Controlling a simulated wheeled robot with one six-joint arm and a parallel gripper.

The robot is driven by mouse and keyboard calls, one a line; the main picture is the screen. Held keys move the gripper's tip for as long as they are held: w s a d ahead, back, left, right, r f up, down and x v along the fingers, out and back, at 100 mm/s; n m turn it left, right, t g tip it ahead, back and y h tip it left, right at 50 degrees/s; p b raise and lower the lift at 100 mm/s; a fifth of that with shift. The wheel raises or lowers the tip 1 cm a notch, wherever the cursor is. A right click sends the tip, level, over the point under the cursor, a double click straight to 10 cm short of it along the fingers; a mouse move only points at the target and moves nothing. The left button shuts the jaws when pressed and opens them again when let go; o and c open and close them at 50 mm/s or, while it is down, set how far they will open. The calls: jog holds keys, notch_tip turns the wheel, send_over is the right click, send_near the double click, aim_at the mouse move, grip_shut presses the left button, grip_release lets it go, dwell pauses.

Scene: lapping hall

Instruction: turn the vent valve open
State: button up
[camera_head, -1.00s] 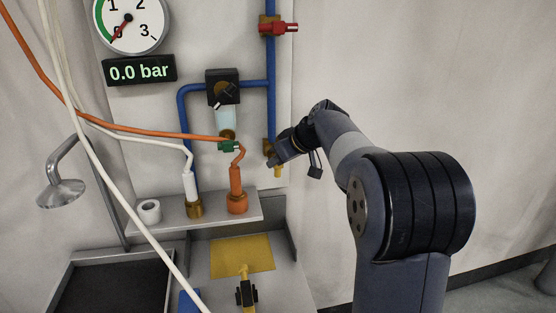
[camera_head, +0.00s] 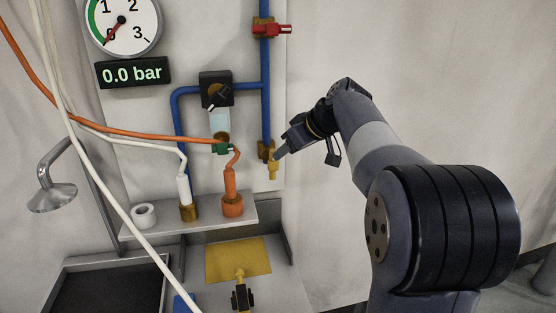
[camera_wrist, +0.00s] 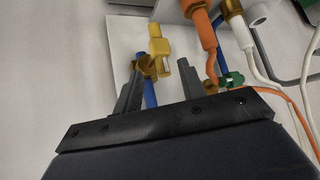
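A yellow-handled brass valve (camera_head: 271,158) sits at the lower end of the vertical blue pipe (camera_head: 266,110) in the head view; no label shows that it is the vent valve. In the wrist view its yellow handle (camera_wrist: 158,42) lies beyond the fingertips. My gripper (camera_head: 283,150) is just right of the valve, pointing at it. In the wrist view the two fingers of my gripper (camera_wrist: 159,65) stand apart with nothing clamped between them. The left finger partly covers the brass body; I cannot tell whether they touch.
A red-handled valve (camera_head: 270,28) is higher on the pipe. A black regulator (camera_head: 216,88), a green fitting (camera_head: 222,149) and an orange hose (camera_head: 110,132) are to the left. The gauge display (camera_head: 133,72) reads 0.0 bar. The wall at right is clear.

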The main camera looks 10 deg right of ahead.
aim_at(273, 162)
jog(key=shift+v, duration=1.6)
jog(key=shift+f, duration=0.1)
jog(key=p+x, duration=0.1)
jog(key=x, duration=0.9)
jog(key=shift+w+a+f, duration=0.15)
jog(key=shift+w+f, duration=0.1)
jog(key=shift+w, duration=0.05)
jog(key=shift+s, duration=0.1)
